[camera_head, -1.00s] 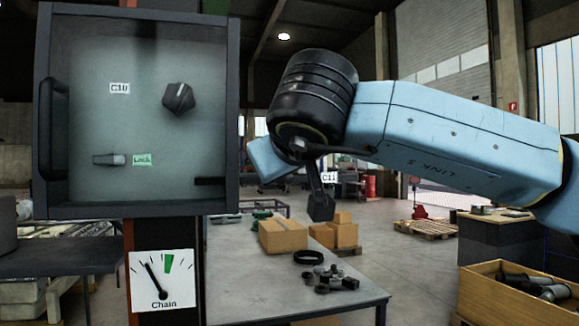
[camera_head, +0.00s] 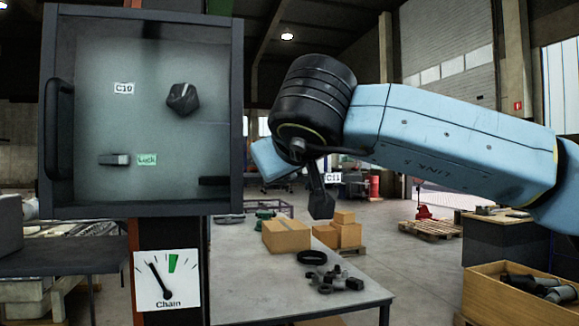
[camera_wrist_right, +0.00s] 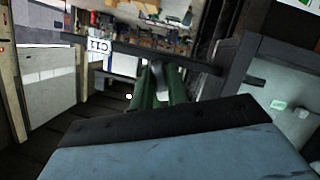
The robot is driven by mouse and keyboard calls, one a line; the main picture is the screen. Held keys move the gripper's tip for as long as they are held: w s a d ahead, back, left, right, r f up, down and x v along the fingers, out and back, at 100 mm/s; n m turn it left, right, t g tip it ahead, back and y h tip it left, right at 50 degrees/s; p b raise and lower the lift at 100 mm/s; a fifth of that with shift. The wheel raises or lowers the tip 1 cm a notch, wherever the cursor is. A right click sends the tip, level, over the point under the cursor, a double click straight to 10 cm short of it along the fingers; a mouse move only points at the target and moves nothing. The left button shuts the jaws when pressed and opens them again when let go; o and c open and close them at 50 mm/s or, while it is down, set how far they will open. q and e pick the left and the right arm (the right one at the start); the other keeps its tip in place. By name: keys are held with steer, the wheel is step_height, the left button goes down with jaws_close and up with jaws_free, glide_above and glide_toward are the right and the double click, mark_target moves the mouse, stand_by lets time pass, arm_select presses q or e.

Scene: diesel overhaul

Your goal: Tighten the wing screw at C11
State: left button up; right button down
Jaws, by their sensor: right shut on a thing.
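The white C11 label (camera_head: 333,178) shows just below my right wrist in the head view. In the right wrist view the C11 label (camera_wrist_right: 100,46) sits on a dark bar, left of my right gripper (camera_wrist_right: 161,82). The gripper's green fingers are closed on a grey piece (camera_wrist_right: 161,72), likely the wing screw, which is mostly hidden between them. In the head view my right wrist hides these fingers. A dial marked Chain (camera_head: 166,280) has its needle left of the green mark. My left gripper is not in view.
A glass-fronted cabinet (camera_head: 240,110) with a C10 knob (camera_head: 183,99) and a Lock lever (camera_head: 114,159) stands left of my right arm. Behind it, a table (camera_head: 245,290) holds cardboard boxes (camera_head: 286,236) and small dark parts. A wooden crate (camera_head: 500,292) stands lower right.

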steer(key=m+y+b, duration=0.2)
steer(key=m, duration=0.1)
steer(key=shift+m+g, duration=0.3)
steer(key=shift+g, duration=0.1)
steer(key=m+y+b, duration=0.2)
steer(key=m+b, duration=0.1)
steer(key=shift+g, duration=0.3)
steer(key=shift+f+m, duration=0.1)
steer(key=shift+m, duration=0.2)
